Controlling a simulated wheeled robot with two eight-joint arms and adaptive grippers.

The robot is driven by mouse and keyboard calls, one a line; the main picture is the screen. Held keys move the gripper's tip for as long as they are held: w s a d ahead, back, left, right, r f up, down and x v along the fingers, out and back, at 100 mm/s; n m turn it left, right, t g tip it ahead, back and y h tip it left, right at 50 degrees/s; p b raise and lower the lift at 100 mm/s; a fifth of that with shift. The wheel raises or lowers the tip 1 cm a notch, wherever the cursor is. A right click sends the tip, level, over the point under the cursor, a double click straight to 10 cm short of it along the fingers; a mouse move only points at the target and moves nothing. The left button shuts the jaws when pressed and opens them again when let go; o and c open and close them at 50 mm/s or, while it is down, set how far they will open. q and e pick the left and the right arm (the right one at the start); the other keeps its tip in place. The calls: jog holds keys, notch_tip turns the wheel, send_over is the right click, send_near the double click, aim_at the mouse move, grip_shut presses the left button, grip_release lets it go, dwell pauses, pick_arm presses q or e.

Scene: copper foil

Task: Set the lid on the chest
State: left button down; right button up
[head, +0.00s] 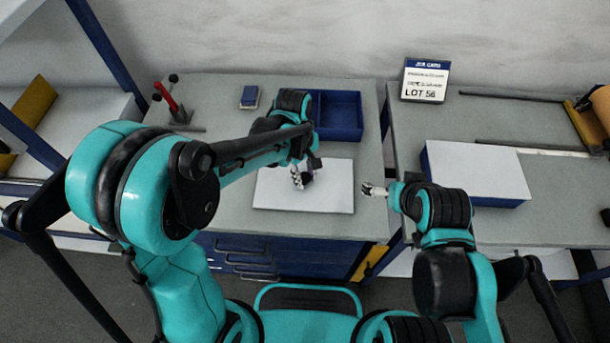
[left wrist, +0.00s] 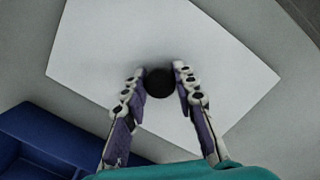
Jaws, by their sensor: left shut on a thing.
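The lid (head: 330,185) is a flat white panel with a dark round knob (left wrist: 159,83) in its middle. My left gripper (head: 301,180) is over the lid, and in the left wrist view its two fingers (left wrist: 158,85) are shut on either side of the knob. Whether the lid rests on the bench or hangs just above it, I cannot tell. The open blue chest (head: 340,132) stands behind the lid, partly hidden by my left arm; its corner shows in the left wrist view (left wrist: 50,118). My right gripper (head: 374,190) is right of the lid, apart from it.
A blue box with a white top (head: 480,170) stands on the right bench near a sign (head: 425,80). A red tool on a stand (head: 172,103) and a small blue block (head: 250,97) are at the back left. Bare bench (head: 222,215) lies left of the lid.

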pick_arm(q)
jog(key=c, duration=1.2)
grip_release()
jog(key=shift+f, duration=0.15)
jog(key=shift+r, duration=0.25)
notch_tip(320, 180, up, 12)
jog(key=w+a+p, duration=0.1)
jog(key=p, duration=0.3)
jog(key=s+a+r+m+t, duration=0.1)
jog(key=s+a+m+t, duration=0.3)
jog(key=a, duration=0.3)
jog(key=s+a+r+m+t+y, duration=0.1)
jog(key=s+a+r+m+t, duration=0.1)
jog(key=s+a+m+t, duration=0.2)
jog(key=shift+s+a+r+m, duration=0.2)
jog(key=shift+s+a+m, duration=0.45)
jog(key=shift+a, duration=0.75)
jog(key=shift+s, duration=0.1)
